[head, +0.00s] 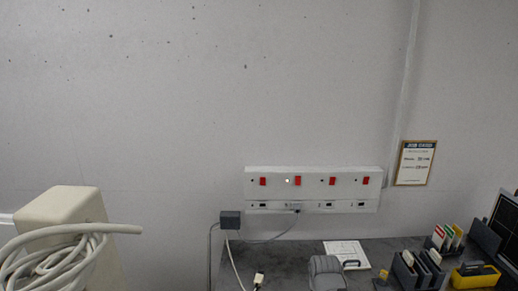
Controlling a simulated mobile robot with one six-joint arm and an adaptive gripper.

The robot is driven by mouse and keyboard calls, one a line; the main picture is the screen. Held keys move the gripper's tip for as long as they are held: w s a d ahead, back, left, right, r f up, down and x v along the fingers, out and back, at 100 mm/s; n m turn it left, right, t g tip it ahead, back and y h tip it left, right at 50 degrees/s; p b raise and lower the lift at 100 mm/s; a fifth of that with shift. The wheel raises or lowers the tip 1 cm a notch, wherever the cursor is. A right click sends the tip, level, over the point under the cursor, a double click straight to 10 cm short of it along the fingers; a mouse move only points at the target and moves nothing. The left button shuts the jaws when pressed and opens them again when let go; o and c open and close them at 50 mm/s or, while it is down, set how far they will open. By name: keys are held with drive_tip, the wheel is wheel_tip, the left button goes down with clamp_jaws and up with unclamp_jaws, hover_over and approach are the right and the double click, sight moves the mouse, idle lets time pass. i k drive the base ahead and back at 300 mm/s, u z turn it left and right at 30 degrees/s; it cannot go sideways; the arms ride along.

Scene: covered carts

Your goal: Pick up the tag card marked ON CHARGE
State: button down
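Several coloured tag cards (448,237), with green, white and red showing, stand in a dark holder at the right of the dark worktop. Their lettering is too small to read, so I cannot tell which, if any, is marked ON CHARGE. More pale cards or papers (424,260) stand in a dark slotted rack in front of them. My gripper is not identifiable in the head view.
A white socket panel (313,190) with red switches is on the wall, with cables and a black adapter (230,220) at its left. A white sheet (346,251), a grey rounded object (326,272) and a yellow-black item (474,276) are on the worktop (290,255). A beige box (62,206) with coiled cable stands left.

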sight(459, 233)
drive_tip(key=z, duration=1.35)
drive_tip(key=k, duration=0.65)
drive_tip(key=z, duration=0.25)
drive_tip(key=i, duration=1.2)
drive_tip(key=u, duration=0.05)
